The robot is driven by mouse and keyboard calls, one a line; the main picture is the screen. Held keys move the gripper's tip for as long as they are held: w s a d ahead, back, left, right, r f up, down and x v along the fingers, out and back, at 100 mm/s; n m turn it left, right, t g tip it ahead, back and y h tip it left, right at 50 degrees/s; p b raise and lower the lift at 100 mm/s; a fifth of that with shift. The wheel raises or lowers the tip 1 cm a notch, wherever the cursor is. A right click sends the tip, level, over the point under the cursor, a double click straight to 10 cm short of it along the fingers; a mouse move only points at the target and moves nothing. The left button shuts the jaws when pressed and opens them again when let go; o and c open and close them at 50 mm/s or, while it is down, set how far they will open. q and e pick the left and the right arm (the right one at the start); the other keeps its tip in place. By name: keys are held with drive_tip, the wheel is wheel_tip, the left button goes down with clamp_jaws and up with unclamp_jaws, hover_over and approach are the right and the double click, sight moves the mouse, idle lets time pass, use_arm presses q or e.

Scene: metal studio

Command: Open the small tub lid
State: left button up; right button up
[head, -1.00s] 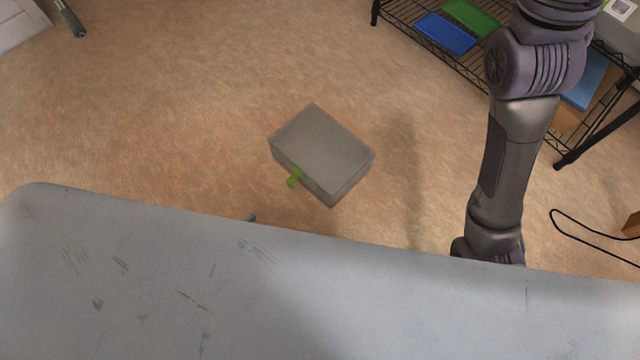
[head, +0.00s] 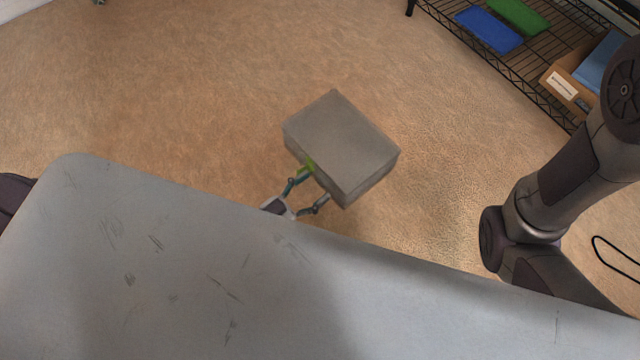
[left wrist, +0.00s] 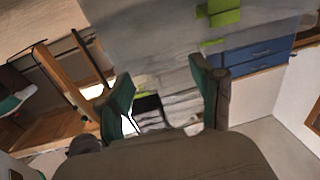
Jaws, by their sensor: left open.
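The small tub is a grey box (head: 340,140) with a flat, closed top, seen from above in the middle of the head view. A green tab (head: 309,165) sticks out from its near left side. My left gripper (head: 313,187) is open at that side, one teal finger by the tab and the other near the tub's lower corner. Whether a finger touches the tab is unclear. In the left wrist view the open fingers (left wrist: 163,92) point toward a grey surface with a green piece (left wrist: 222,12) above them. My right gripper is out of view.
A pale scratched surface (head: 180,270) fills the foreground and hides most of my left arm. A wire rack (head: 535,65) with blue and green trays and a carton stands at the upper right. A black cable lies at the right. Carpet around the tub is clear.

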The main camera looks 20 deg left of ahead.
use_arm(q)
drive_tip(key=shift+b+x, duration=0.3)
drive_tip(key=shift+x, duration=1)
clamp_jaws()
